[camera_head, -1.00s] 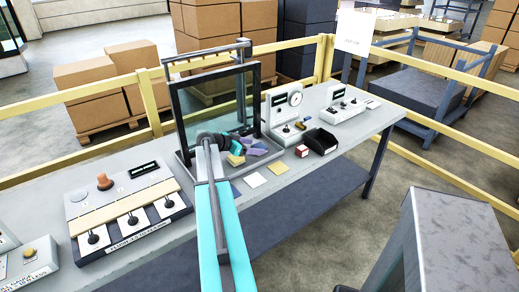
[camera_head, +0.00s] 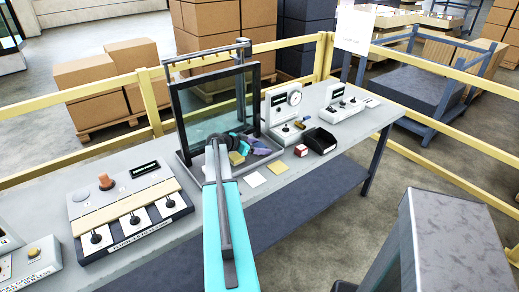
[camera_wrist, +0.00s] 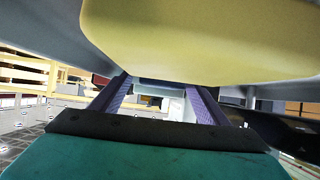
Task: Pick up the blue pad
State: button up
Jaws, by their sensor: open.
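I do not clearly make out the blue pad now; my arm covers the bench strip left of the white pad (camera_head: 253,179). A yellow pad (camera_head: 278,168) lies right of the white one, both flat on the grey bench. My gripper (camera_head: 262,147), with purple fingers, is over the base of a dark-framed clear pane (camera_head: 181,130), behind the pads. In the wrist view the two purple fingers (camera_wrist: 160,103) stand apart. A pale blue-grey strip shows between their far ends; I cannot tell what it is. A large yellow shape fills the top of that view.
A control box with several knobs (camera_head: 75,210) stands on the bench (camera_head: 170,262) at left. A gauge box (camera_head: 278,108), a small red box (camera_head: 301,150) and a black bin (camera_head: 322,136) stand right of the pane. Yellow rails (camera_head: 100,90) run behind.

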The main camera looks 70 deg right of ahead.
jog(key=c, duration=1.1)
jog(key=shift+c, duration=0.2)
jog(key=shift+r, duration=0.1)
jog(key=shift+r+b, duration=0.45)
jog(key=shift+r, duration=0.15)
jog(key=shift+a+r+b, duration=0.25)
jog(key=shift+r, duration=0.3)
jog(key=shift+a+r+b, duration=0.2)
jog(key=shift+r+b, duration=0.05)
jog(key=shift+r, duration=0.25)
jog(key=a+b, duration=0.1)
jog(key=a, duration=0.4)
jog(key=a+r+b, duration=0.1)
jog(key=a, duration=0.4)
jog(key=a+b, duration=0.1)
jog(key=a, duration=0.4)
jog(key=shift+w+r+b, duration=0.25)
jog(key=shift+w+b, duration=0.15)
